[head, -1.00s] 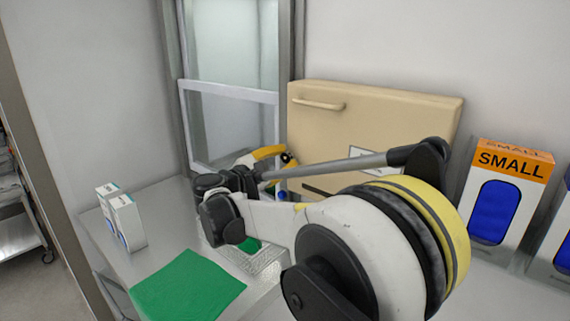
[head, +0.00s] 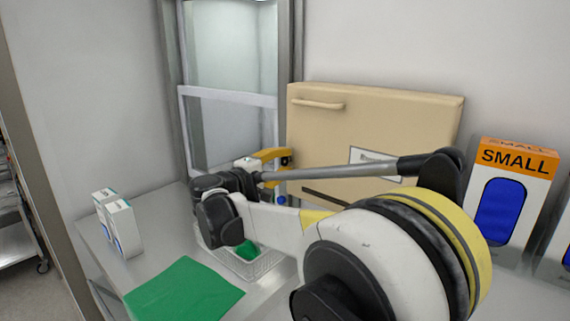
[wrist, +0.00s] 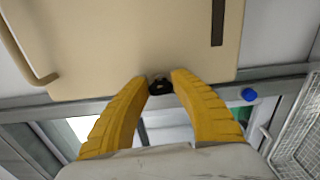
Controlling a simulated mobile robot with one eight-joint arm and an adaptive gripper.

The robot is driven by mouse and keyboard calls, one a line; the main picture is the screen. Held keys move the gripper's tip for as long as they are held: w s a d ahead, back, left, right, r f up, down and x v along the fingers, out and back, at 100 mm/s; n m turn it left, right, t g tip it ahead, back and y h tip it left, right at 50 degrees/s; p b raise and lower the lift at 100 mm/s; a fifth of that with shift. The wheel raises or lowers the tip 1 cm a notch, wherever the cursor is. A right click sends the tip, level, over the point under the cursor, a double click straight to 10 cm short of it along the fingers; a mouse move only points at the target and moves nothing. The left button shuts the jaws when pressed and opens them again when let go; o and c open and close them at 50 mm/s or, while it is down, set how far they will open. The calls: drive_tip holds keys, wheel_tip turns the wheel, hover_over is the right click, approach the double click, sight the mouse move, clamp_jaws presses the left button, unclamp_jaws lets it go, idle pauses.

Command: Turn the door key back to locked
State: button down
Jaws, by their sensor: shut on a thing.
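The beige door panel (head: 400,115) stands against the back wall in the head view, with a handle at its upper left. The wrist view shows it close up (wrist: 120,45). A small dark key (wrist: 160,86) sits at the panel's edge there. My gripper (wrist: 160,80) has its two yellow fingertips closed in on either side of the key. In the head view my gripper (head: 272,158) is at the panel's lower left, partly behind my wrist. The key is hidden in that view, and its exact angle is hard to tell.
A wire basket (head: 245,268) with something green in it and a green cloth (head: 185,290) lie on the steel counter. White boxes (head: 122,228) stand at left, an orange-topped SMALL box (head: 512,190) at right. A small blue knob (wrist: 249,94) is near my fingers. A glass hatch (head: 230,125) is behind.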

drive_tip(key=shift+m, duration=0.4)
drive_tip(key=c, duration=1.1)
unclamp_jaws()
drive_tip(key=shift+o, duration=0.2)
drive_tip(key=v, duration=1.2)
drive_tip(key=shift+w, duration=0.1)
